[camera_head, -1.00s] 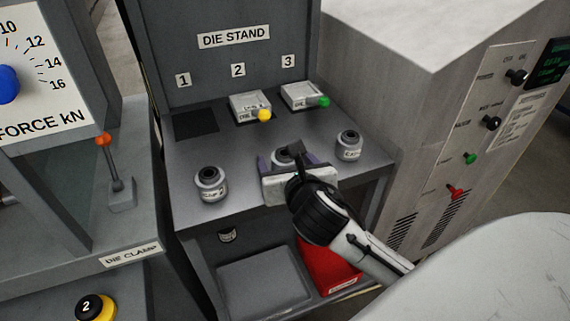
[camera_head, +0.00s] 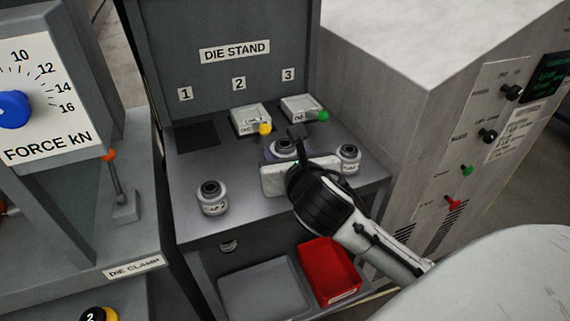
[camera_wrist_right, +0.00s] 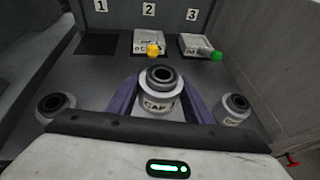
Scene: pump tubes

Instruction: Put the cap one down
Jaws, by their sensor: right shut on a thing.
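My right gripper (camera_head: 283,150) is shut around a grey ringed cap, with its dark purple fingers on both sides. In the right wrist view, the held cap (camera_wrist_right: 160,92) is upright between the fingers of the gripper (camera_wrist_right: 160,100); its white label reads "CAP", its number unclear. In the head view only the top of this cap (camera_head: 284,146) shows; its base is hidden, so I cannot tell whether it touches the shelf. A similar labelled piece (camera_head: 212,198) stands to the left and another (camera_head: 348,157) to the right. My left gripper is not in view.
The die stand shelf (camera_head: 250,205) has a dark empty square (camera_head: 197,137) below number 1. Dies with a yellow knob (camera_head: 264,128) and a green knob (camera_head: 323,116) sit below 2 and 3. A red bin (camera_head: 327,268) is underneath. A grey cabinet (camera_head: 400,120) stands right.

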